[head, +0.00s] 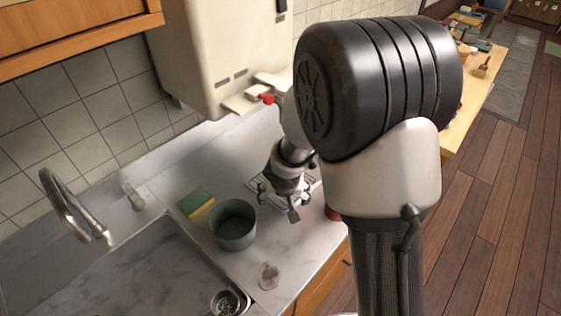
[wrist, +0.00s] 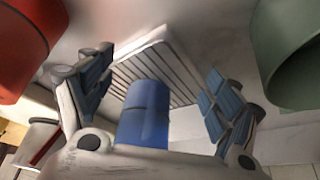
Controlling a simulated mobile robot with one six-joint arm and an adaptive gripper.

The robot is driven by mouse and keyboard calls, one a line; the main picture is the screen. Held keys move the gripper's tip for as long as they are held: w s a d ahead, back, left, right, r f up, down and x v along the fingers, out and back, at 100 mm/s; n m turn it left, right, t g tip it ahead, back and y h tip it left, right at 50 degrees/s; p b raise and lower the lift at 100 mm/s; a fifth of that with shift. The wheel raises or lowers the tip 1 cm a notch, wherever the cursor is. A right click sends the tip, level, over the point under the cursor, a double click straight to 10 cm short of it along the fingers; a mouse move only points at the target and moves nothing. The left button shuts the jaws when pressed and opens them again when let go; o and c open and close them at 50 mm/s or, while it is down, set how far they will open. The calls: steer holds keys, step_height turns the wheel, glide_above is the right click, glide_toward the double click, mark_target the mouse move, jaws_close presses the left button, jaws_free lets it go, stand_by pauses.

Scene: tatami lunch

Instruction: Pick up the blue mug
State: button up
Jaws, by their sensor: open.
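My gripper (head: 282,200) hangs over the counter, above a slatted rack (head: 300,188); its fingers are spread. In the wrist view the gripper (wrist: 155,105) has blue-padded fingers at left and right, apart from each other. A blue rounded shape stands between them at the lower middle, in front of the rack. No blue mug shows clearly in the head view, where my arm hides part of the counter.
A grey-green pot (head: 233,240) stands left of the gripper, also at right in the wrist view (wrist: 280,50). A red object (wrist: 22,45) is on the other side. A sponge (head: 195,201), glass (head: 269,275), sink (head: 150,270) and faucet (head: 70,205) lie around.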

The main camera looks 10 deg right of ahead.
steer(key=w+p, duration=0.1)
steer(key=w, duration=0.1)
steer(key=w+d+p, duration=0.1)
steer(key=w+p, duration=0.1)
steer(key=w, duration=0.1)
steer(key=shift+r, duration=0.1)
steer(key=w+p, duration=0.1)
steer(key=w, duration=0.1)
steer(key=w+d+p, duration=0.1)
steer(key=w+p, duration=0.1)
steer(key=shift+r+p, duration=0.1)
steer(key=shift+p, duration=0.2)
steer(key=shift+w+f, duration=0.2)
steer(key=shift+w, duration=0.15)
steer(key=shift+w+f, duration=0.1)
steer(key=shift+f, duration=0.5)
steer(key=shift+r, duration=0.1)
steer(key=c, duration=1.4)
steer(key=shift+r, duration=0.2)
steer(key=shift+c, duration=0.2)
